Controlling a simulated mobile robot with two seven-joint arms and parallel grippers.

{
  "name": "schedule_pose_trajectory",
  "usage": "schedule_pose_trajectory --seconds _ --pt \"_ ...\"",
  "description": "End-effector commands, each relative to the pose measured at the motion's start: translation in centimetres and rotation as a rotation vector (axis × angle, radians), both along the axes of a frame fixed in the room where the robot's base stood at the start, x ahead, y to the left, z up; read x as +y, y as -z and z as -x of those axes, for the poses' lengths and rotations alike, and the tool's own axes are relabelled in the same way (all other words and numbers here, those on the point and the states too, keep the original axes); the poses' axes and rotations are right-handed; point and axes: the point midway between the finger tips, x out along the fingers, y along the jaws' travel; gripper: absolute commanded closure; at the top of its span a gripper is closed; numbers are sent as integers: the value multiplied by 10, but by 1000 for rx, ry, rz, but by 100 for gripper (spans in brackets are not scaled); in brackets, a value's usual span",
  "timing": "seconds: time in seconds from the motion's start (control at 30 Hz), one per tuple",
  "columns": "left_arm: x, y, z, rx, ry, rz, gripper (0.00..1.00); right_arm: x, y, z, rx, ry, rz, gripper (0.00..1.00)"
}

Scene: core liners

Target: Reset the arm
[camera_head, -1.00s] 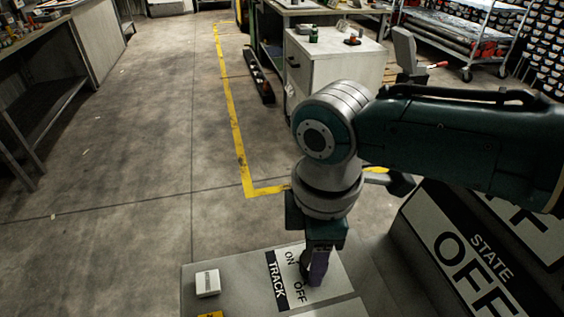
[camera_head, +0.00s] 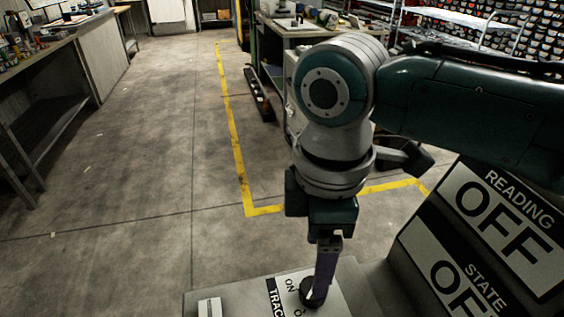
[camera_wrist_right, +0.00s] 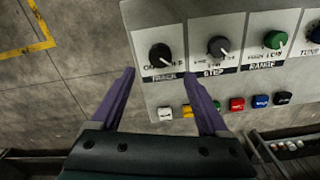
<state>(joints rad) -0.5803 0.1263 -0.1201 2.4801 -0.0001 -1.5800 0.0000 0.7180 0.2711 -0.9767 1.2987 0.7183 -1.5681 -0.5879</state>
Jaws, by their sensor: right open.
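My right arm comes in from the right in the head view. Its gripper (camera_head: 318,294) points down over the left part of the control panel (camera_head: 235,290), close to the black TRACK knob (camera_head: 311,291). In the right wrist view the gripper (camera_wrist_right: 165,88) is open, its two purple fingers apart with nothing between them. The TRACK knob (camera_wrist_right: 160,54) lies ahead of the fingertips, and I see no contact in that view. My left gripper is not in view.
The wrist view shows a STEP knob (camera_wrist_right: 218,47), a green RANGE knob (camera_wrist_right: 273,40) and a row of coloured buttons, including a red one (camera_wrist_right: 237,104). An OFF display (camera_head: 510,215) stands at right. Open floor (camera_head: 150,180) lies to the left.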

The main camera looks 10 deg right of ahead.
Motion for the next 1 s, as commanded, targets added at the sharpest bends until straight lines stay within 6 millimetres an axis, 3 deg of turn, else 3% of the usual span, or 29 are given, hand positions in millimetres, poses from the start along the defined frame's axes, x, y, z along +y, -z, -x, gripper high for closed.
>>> schedule_pose_trajectory --seconds 0.2,0.57,0.67,0.83,1.0 --pt "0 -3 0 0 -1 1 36 0 -21 0 0 0 0 22" --pt "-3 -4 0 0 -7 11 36 3 -20 3 1 4 -9 22" --pt "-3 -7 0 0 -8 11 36 16 -16 18 -1 27 -56 22" --pt "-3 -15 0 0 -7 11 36 47 -16 61 -26 196 -211 22" --pt "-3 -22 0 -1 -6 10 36 36 -28 96 -78 519 -314 22"
